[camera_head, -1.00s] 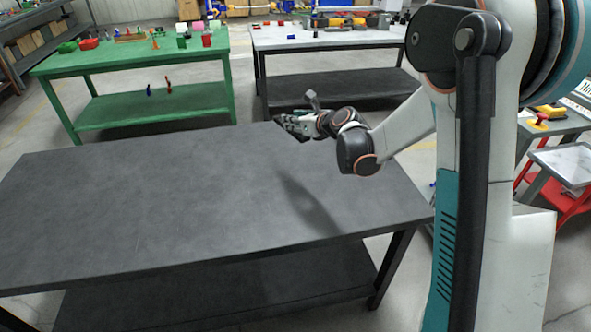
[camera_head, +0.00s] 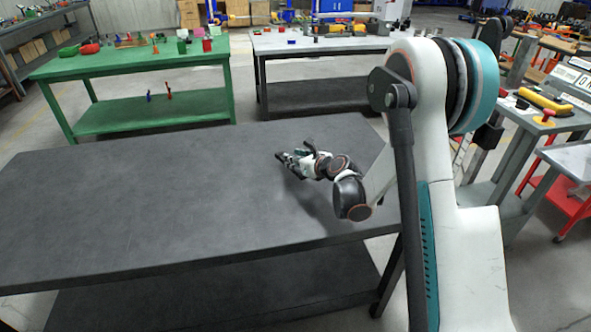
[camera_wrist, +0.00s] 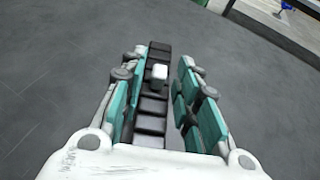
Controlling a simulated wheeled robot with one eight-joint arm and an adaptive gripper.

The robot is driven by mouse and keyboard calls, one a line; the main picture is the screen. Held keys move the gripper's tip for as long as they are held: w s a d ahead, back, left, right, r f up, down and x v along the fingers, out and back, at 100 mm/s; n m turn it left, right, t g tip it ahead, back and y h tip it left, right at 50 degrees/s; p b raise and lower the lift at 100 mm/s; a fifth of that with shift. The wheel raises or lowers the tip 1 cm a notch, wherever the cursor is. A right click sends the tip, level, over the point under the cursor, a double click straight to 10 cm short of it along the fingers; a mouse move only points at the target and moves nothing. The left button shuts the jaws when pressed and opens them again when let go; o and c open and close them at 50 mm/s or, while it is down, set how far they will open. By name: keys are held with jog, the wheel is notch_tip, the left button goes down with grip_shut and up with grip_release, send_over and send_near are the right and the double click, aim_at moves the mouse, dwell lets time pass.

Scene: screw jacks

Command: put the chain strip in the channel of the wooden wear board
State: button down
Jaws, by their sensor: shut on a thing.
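My gripper (camera_head: 283,158) is above the dark table, towards its back right part. In the wrist view, its teal-padded fingers (camera_wrist: 165,75) are closed around a black strip of jointed blocks, the chain strip (camera_wrist: 151,105). The strip runs lengthwise between the fingers, with a small white block on it. The strip cannot be made out in the head view. I cannot pick out the wooden wear board in any view.
The dark table (camera_head: 130,210) has a bare top. A green table (camera_head: 110,66) with small coloured objects stands behind it at the left. A grey table (camera_head: 300,42) with more objects stands at the back centre. A grey workstation (camera_head: 540,115) is at the right.

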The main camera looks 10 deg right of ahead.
jog(key=shift+f+b, duration=0.5)
jog(key=shift+f, duration=1.1)
jog(key=shift+f, duration=0.15)
jog(key=c, duration=1.2)
grip_release()
